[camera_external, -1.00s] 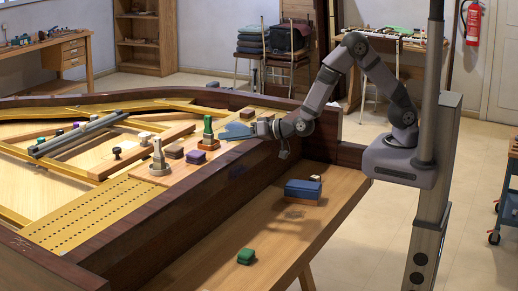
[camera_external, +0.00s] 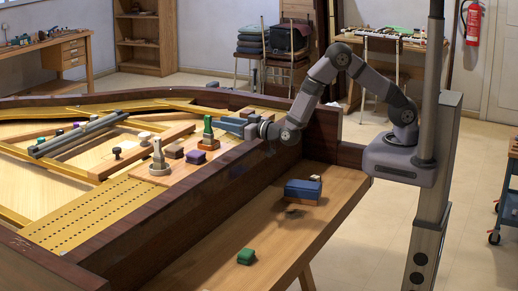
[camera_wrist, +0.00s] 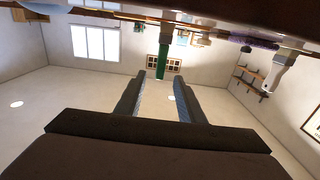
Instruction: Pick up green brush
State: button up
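The green brush (camera_external: 208,128) stands upright on an orange-brown block, among other pieces on the piano frame. It also shows in the wrist view (camera_wrist: 163,52), near the top middle, as a green upright shape. The exact gap to the brush cannot be told.
A grey post on a round base (camera_external: 158,157) stands left of the brush. The dark wooden rim (camera_external: 215,185) runs below my wrist.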

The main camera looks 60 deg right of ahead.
aim_at(211, 120)
jog(key=shift+w+r+p, duration=0.15)
jog(key=shift+w+p, duration=0.35)
jog(key=shift+w, duration=0.05)
jog(key=shift+w+p, duration=0.9)
jog(key=shift+w, duration=1.15)
grip_shut()
